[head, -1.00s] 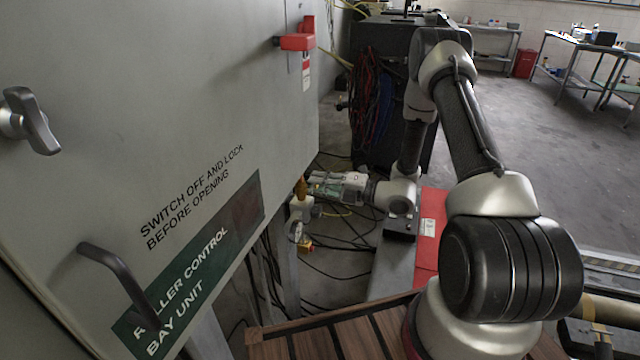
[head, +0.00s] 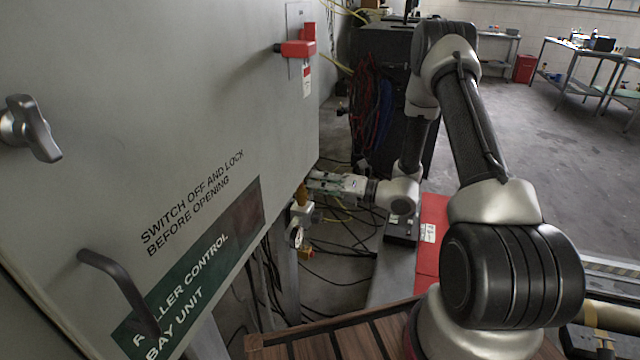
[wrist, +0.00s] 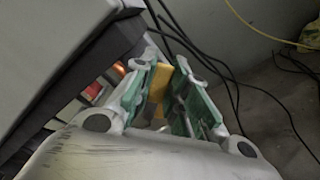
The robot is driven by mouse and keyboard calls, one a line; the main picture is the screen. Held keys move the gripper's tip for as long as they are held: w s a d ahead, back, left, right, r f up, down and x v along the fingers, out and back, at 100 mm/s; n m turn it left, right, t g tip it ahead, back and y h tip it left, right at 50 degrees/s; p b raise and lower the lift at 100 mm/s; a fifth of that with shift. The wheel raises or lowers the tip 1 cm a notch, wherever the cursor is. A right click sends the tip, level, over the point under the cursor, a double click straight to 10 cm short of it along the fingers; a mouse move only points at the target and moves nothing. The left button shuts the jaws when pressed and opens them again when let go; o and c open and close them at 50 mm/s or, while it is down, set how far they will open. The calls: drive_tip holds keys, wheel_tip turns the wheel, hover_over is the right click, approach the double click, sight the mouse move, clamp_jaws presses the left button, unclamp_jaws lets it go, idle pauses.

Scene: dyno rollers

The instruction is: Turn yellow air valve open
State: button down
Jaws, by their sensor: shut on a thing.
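The yellow air valve handle (head: 301,194) is small in the head view, at the lower right corner of the grey cabinet, above a round gauge (head: 296,237). My gripper (head: 310,184) reaches it from the right, its fingers level with the handle's upper part. In the wrist view, my gripper (wrist: 164,76) has its green-padded fingers on either side of the yellow handle (wrist: 160,82) and is shut on it. The fingers and palm hide part of the handle. Its exact angle is hard to tell.
The grey cabinet (head: 200,100) with a red switch (head: 298,48) fills the left. Black cables (head: 340,245) hang and lie below my gripper. A dark machine (head: 375,60) with coiled hoses stands behind. Open floor lies right.

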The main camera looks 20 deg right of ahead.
idle(0.4)
drive_tip(key=c, duration=1.7)
unclamp_jaws()
drive_tip(key=shift+o, duration=0.2)
drive_tip(key=v, duration=1.2)
drive_tip(key=shift+s+d, duration=0.15)
drive_tip(key=shift+c, duration=0.2)
